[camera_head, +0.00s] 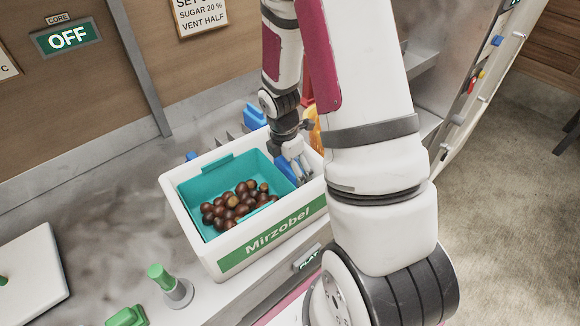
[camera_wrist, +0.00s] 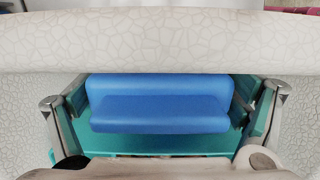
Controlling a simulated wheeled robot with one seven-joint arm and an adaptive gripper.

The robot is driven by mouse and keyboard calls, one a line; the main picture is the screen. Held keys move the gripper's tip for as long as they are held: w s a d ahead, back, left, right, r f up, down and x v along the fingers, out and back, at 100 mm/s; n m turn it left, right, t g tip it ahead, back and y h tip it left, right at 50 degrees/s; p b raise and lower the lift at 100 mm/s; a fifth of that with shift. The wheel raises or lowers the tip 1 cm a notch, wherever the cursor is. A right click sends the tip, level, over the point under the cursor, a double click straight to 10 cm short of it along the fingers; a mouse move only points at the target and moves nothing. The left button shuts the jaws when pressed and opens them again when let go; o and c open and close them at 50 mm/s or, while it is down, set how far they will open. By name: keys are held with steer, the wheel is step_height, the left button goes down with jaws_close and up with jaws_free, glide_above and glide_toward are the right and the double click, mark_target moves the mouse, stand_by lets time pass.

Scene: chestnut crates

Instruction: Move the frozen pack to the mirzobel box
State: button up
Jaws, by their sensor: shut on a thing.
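The Mirzobel box (camera_head: 210,255) is a white crate with a green label, a teal liner and several chestnuts inside. My gripper (camera_head: 296,172) is at the box's right inner side, pointing down. It is shut on a blue pack (camera_head: 286,168), which is partly hidden by my gripper and stands inside the box along the right wall. In the wrist view the blue pack (camera_wrist: 160,103) lies between my two fingers, with the teal liner (camera_wrist: 160,143) around it. Whether the pack touches the liner's floor cannot be told.
A blue thing (camera_head: 254,116) and a yellow-orange thing (camera_head: 314,130) stand behind the box. A green-topped peg (camera_head: 160,277), a green block (camera_head: 127,316) and a white lid-like panel (camera_head: 30,275) are at the front left.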

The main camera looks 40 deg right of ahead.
steer(key=o, duration=1.2)
steer(key=r, duration=0.4)
steer(key=a+r, duration=0.1)
steer(key=r, duration=0.7)
steer(key=shift+a, duration=0.25)
steer(key=s+a+r+m+t, duration=0.1)
steer(key=s+a+r+m, duration=0.1)
steer(key=a+r+m, duration=0.3)
steer(key=s+a+r+m+t, duration=0.1)
steer(key=s+a+r+m, duration=0.15)
steer(key=r, duration=0.55)
steer(key=s+a+r+m+t, duration=0.1)
steer(key=s+a+r+m, duration=0.1)
steer(key=s+m, duration=0.1)
steer(key=s+a+r+m+t+y, duration=0.1)
steer(key=s+a+r+m, duration=0.2)
steer(key=s+a+r+m+t, duration=0.1)
steer(key=s+a+r+m, duration=0.1)
steer(key=s+r+m, duration=0.1)
steer(key=shift+s+a+m+t, duration=0.3)
steer(key=shift+m, duration=0.15)
